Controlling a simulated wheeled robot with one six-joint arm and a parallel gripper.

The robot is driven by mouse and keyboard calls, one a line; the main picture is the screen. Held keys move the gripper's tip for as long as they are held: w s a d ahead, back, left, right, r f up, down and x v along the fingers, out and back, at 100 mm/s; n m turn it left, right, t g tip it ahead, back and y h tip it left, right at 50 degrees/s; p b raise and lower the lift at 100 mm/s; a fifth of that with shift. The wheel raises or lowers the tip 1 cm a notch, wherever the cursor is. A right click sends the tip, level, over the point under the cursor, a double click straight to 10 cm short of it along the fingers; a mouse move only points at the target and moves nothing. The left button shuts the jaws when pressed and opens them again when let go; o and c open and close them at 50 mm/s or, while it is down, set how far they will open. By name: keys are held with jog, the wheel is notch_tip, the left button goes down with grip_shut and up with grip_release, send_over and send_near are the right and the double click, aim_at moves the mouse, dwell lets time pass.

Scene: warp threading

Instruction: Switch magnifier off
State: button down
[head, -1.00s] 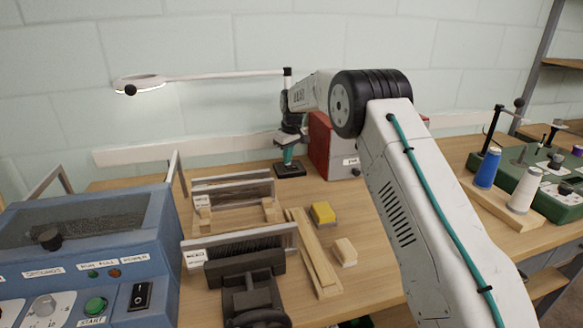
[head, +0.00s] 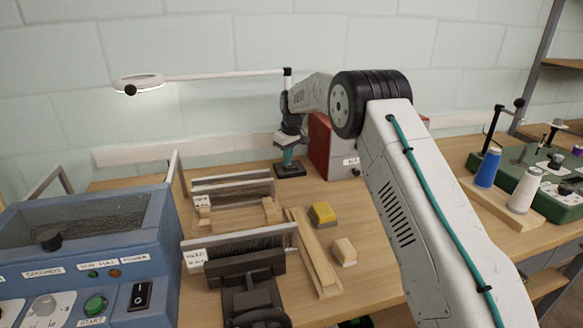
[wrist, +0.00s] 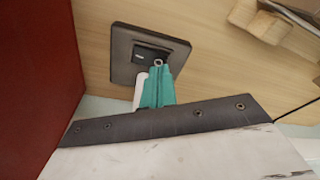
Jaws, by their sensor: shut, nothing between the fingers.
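The magnifier (head: 139,82) is a white ring on a long thin arm at the upper left, above the bench. Its underside glows white. Its arm ends at a dark post top behind my arm. Its square black base (head: 290,171) sits on the bench, and the base also shows in the wrist view (wrist: 122,66) with a small dark rocker switch (wrist: 142,54). My gripper (head: 289,158), with teal fingers, is shut and empty just over the base. In the wrist view its fingertips (wrist: 158,65) overlap the switch's right side; I cannot tell whether they touch.
A red box (head: 321,145) stands just right of the base. A blue machine (head: 90,250) fills the left. Thread spools (head: 523,195) stand at the right.

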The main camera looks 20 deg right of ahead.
aim_at(288, 167)
jog(key=shift+f, duration=0.75)
jog(key=shift+r, duration=3.55)
